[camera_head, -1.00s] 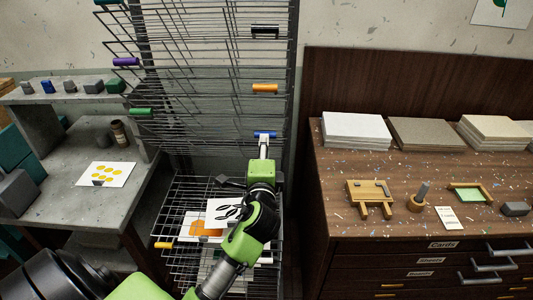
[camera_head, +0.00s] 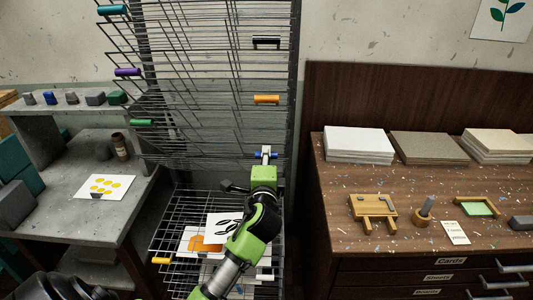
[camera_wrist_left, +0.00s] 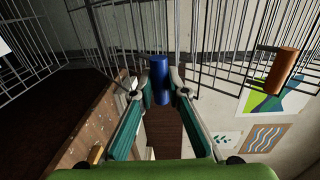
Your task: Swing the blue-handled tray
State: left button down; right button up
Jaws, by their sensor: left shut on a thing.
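The blue handle (camera_head: 273,155) is on the front of a wire tray low in the upper stack of the rack, in the head view. My left gripper (camera_head: 266,153) is at this handle, its fingers across the middle and blue showing on both sides. In the left wrist view the blue handle (camera_wrist_left: 160,75) stands between the two fingertips of my left gripper (camera_wrist_left: 161,88), which is shut on it. The tray's wires behind the handle are partly hidden.
Other trays carry an orange handle (camera_head: 266,100), a black handle (camera_head: 266,42), a purple handle (camera_head: 127,72) and a green handle (camera_head: 141,122). Lowered trays below hold printed sheets (camera_head: 222,226). A wooden cabinet (camera_head: 335,190) stands close on the right, a grey bench (camera_head: 60,190) on the left.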

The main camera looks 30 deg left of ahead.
pick_arm(q)
jog(key=s+d+f+b, duration=0.2)
jog(key=s+f+b, duration=0.1)
jog(key=f, duration=0.3)
jog(key=shift+v, duration=0.8)
jog(key=shift+b, duration=0.3)
jog(key=s+d+f+b, duration=0.2)
jog(key=s+f+b, duration=0.2)
jog(key=f+b, duration=0.3)
notch_tip(320, 180, down, 2)
jog(key=shift+d+f, duration=0.1)
jog(key=shift+d, duration=0.1)
jog(key=c, duration=1.9)
grip_release()
jog(key=shift+s+r, duration=0.1)
jog(key=shift+r, duration=0.2)
